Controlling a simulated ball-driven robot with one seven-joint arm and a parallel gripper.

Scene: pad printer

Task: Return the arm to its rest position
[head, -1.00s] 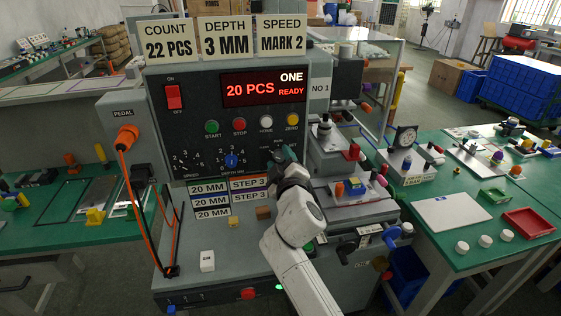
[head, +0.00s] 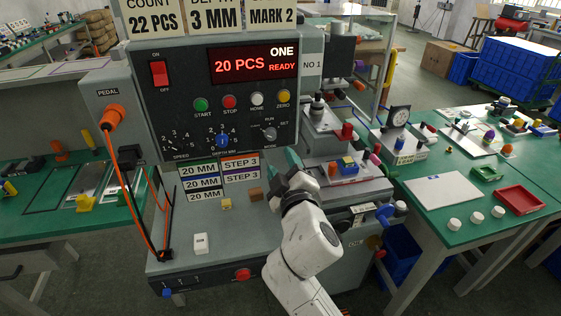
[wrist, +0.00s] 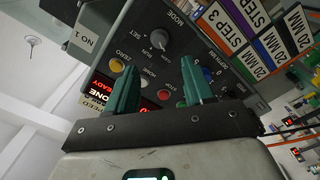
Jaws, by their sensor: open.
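My gripper (head: 282,168) is in front of the pad printer's grey control panel (head: 140,100), to the right of the label stickers. In the wrist view, its two green fingers (wrist: 153,92) stand wide apart with nothing between them. Beyond them show the MODE knob (wrist: 158,39) and the yellow ZERO button (wrist: 117,65), with a clear gap between fingers and panel. In the head view, the red display (head: 254,63) reads 20 PCS, ONE, READY. My white arm runs up from the bottom edge to the gripper.
The grey machine base (head: 215,262) lies below, with a red button (head: 242,274) at its front. A fixture with a blue block (head: 347,163) stands right of my gripper. A green table (head: 440,238) holds a red tray (head: 520,199). An orange cable (head: 122,190) hangs at left.

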